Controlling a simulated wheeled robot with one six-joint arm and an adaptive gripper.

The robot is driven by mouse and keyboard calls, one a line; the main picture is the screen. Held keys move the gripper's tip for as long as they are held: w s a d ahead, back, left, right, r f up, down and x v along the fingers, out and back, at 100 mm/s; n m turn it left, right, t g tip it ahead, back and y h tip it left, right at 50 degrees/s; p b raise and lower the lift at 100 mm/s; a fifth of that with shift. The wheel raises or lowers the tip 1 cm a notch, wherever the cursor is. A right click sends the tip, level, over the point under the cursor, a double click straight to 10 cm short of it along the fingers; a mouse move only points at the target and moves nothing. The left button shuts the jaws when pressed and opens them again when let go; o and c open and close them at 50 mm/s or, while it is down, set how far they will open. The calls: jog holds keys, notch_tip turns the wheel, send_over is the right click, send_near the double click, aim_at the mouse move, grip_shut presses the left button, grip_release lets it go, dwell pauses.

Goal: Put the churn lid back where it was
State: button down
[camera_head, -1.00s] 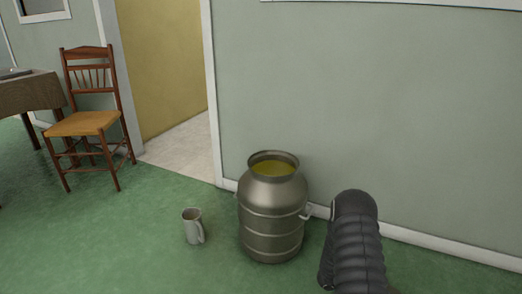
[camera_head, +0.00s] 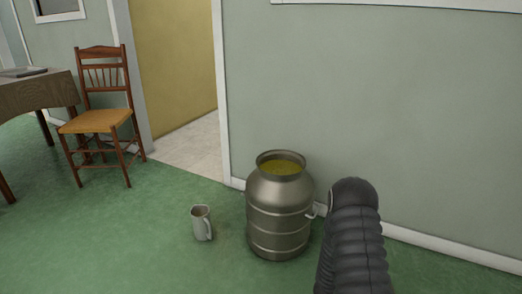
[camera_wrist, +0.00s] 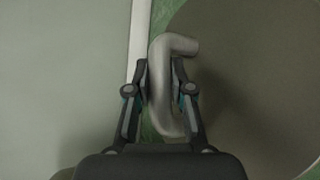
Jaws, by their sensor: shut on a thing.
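The churn (camera_head: 280,218) is a metal can standing upright on the floor by the wall. Its mouth is open and shows yellow-green liquid inside. My gripper (camera_wrist: 161,75) is shut on a curved grey metal handle in the wrist view. Beside the handle, at right, is a broad grey-brown round surface, which looks like the churn lid (camera_wrist: 255,75). Its right part is cut off by the picture edge. In the head view my dark arm is to the right of the churn; the gripper and lid are not visible there.
A grey mug (camera_head: 202,223) stands on the green floor left of the churn. The wall (camera_head: 400,120) with its white skirting is close behind. A doorway opens behind left; a chair (camera_head: 98,122) and a table (camera_head: 38,96) are at far left.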

jog(key=w+a+r+n+t+y+p, duration=0.2)
jog(key=a+r+n+t+y, duration=0.2)
jog(key=a+r, duration=0.9)
jog(key=w+a+r+n+t+y+p, duration=0.2)
jog(key=a+r+n, duration=0.4)
jog(key=a+r, duration=0.7)
notch_tip(320, 180, up, 4)
jog(key=shift+w+a+f+t+y, duration=0.15)
jog(key=shift+w+a+t+y, duration=0.15)
jog(key=shift+w+t+y, duration=0.75)
jog(key=shift+s, duration=0.3)
